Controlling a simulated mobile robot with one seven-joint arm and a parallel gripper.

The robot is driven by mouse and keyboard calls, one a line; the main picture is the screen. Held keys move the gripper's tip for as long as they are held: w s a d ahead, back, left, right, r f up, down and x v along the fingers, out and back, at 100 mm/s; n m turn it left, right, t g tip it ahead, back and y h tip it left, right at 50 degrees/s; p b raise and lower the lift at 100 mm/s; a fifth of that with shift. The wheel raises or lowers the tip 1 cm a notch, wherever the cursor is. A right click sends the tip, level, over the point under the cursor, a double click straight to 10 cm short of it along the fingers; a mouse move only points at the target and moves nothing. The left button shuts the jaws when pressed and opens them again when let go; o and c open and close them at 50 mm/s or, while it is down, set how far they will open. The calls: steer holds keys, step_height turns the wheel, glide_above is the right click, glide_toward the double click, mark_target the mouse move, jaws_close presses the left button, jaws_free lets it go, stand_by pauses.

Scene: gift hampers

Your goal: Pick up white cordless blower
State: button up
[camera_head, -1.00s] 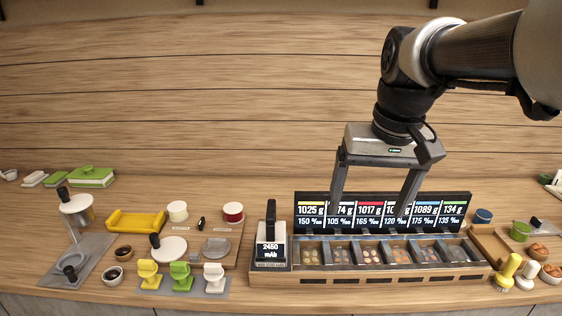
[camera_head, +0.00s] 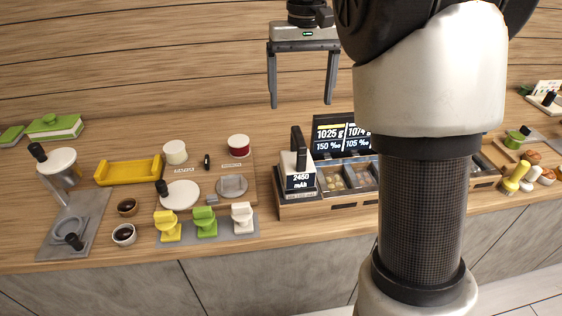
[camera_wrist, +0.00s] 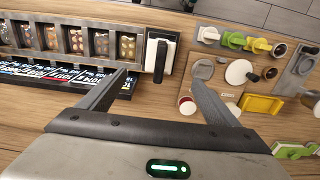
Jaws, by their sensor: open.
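A white device with a black upright handle (camera_head: 297,170) and a "2450 mAh" label stands at the left end of the wooden display box. It fits a cordless blower, and it also shows in the wrist view (camera_wrist: 169,58). A small white item (camera_head: 242,216) stands beside yellow and green ones on a grey mat; I cannot tell if it is a blower. My gripper (camera_head: 301,103) is open and empty, fingers pointing down, above and behind the labelled device. In the wrist view my gripper (camera_wrist: 159,77) has the device just beyond its fingertips, between their lines, untouched.
The display box (camera_head: 330,208) has open compartments and an upright label board (camera_head: 336,144) behind. A yellow tray (camera_head: 129,172), a red-topped round tin (camera_head: 238,147) and small bowls stand to the left. My arm hides the box's right part.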

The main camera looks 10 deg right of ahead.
mark_target(299, 136)
step_height(299, 136, down, 11)
steer(key=shift+f+b, duration=0.2)
steer(key=shift+b, duration=0.5)
steer(key=shift+w+f, duration=0.15)
steer(key=shift+f, duration=2.9)
steer(key=shift+c, duration=0.2)
steer(key=c, duration=1.2)
step_height(299, 136, up, 10)
steer(key=shift+r+p, duration=0.1)
steer(key=shift+p, duration=0.2)
steer(key=shift+d, duration=0.1)
